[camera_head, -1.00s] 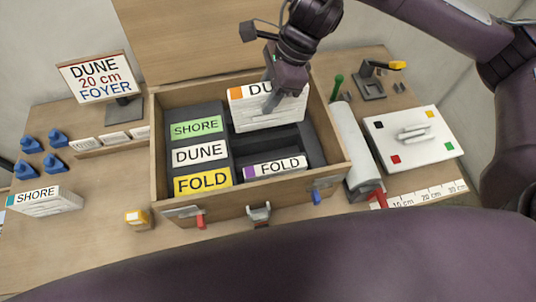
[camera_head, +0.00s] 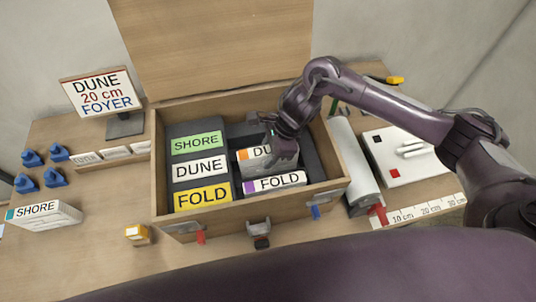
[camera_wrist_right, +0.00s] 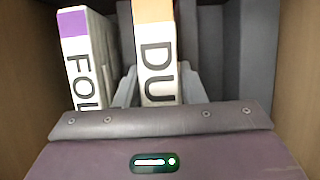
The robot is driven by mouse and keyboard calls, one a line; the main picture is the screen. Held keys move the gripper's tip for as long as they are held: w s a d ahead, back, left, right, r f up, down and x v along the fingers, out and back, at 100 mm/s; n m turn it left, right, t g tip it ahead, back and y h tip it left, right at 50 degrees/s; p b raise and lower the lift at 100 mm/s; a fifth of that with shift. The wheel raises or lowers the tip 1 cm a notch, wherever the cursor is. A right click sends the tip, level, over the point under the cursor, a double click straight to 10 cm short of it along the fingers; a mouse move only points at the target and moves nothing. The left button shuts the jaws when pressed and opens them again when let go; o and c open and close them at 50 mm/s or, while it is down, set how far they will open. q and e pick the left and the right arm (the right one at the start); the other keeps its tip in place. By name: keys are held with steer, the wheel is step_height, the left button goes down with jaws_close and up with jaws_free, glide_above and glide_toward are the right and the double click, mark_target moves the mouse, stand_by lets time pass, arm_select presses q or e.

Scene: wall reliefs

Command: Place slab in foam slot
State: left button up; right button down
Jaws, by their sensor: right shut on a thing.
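My right gripper (camera_head: 278,155) is shut on the white DUNE slab (camera_head: 252,154), which has an orange end mark. The slab sits low inside the wooden crate (camera_head: 339,160), in the dark foam (camera_head: 309,153) behind the FOLD slab. In the right wrist view the DUNE slab (camera_wrist_right: 156,60) stands between the two fingers, its lettering partly hidden by the gripper. The white FOLD slab (camera_head: 274,184) with a purple mark rests in the front foam slot; it also shows in the right wrist view (camera_wrist_right: 80,60). Whether the DUNE slab touches the slot's bottom is hidden. My left gripper is not seen.
Green SHORE, white DUNE and yellow FOLD labels (camera_head: 202,194) mark the crate's left foam. A sign (camera_head: 100,92) reads DUNE 20 cm FOYER. A SHORE slab (camera_head: 42,214) lies at left.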

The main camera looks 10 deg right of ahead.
step_height(320, 180, down, 2)
steer(key=shift+f, duration=0.1)
steer(key=c, duration=0.9)
jaws_free()
steer(key=b+v, duration=0.1)
steer(key=v, duration=1)
steer(key=shift+d+r, duration=0.2)
steer(key=shift+r, duration=0.25)
